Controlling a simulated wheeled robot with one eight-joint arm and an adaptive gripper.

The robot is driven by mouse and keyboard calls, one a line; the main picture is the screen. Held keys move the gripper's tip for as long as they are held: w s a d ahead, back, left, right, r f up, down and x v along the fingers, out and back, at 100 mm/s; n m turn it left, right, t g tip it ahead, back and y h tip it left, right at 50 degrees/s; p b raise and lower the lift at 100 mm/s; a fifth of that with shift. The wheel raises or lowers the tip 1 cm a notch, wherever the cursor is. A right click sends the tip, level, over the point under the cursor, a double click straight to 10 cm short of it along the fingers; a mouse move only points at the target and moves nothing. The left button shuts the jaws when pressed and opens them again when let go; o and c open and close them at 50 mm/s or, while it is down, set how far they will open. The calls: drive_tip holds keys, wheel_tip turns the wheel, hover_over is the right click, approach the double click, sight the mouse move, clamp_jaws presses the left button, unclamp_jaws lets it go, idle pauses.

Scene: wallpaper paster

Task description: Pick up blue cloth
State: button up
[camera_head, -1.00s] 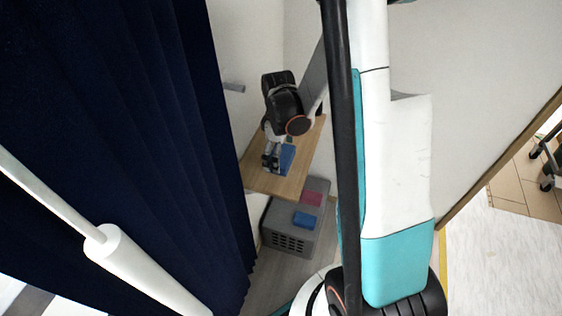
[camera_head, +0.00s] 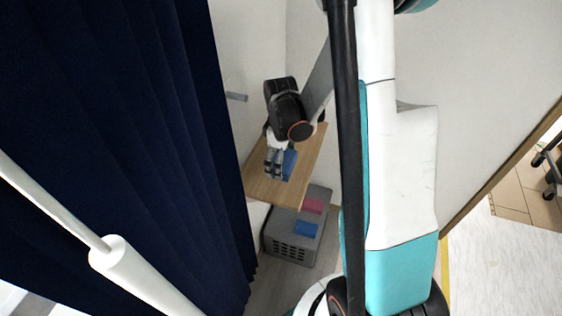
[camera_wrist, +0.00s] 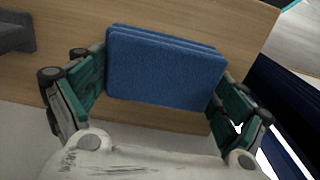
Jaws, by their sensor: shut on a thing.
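The blue cloth (camera_wrist: 165,68) is a folded, layered block between the two fingers of my gripper (camera_wrist: 160,98) in the wrist view. The fingers press on its left and right edges. In the head view my gripper (camera_head: 276,166) is over the wooden shelf, with the blue cloth (camera_head: 289,163) beside the fingers and partly hidden by them. I cannot tell whether the cloth is clear of the shelf surface.
The wooden shelf (camera_head: 262,190) is mounted at the wall. Below it, a grey box (camera_head: 283,222) carries a second blue cloth (camera_head: 306,229) and a pink cloth (camera_head: 314,206). A dark blue curtain (camera_head: 130,120) hangs close on the left.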

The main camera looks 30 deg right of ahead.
wheel_tip(320, 180, up, 19)
drive_tip(key=p, duration=0.6)
drive_tip(key=shift+f, duration=0.2)
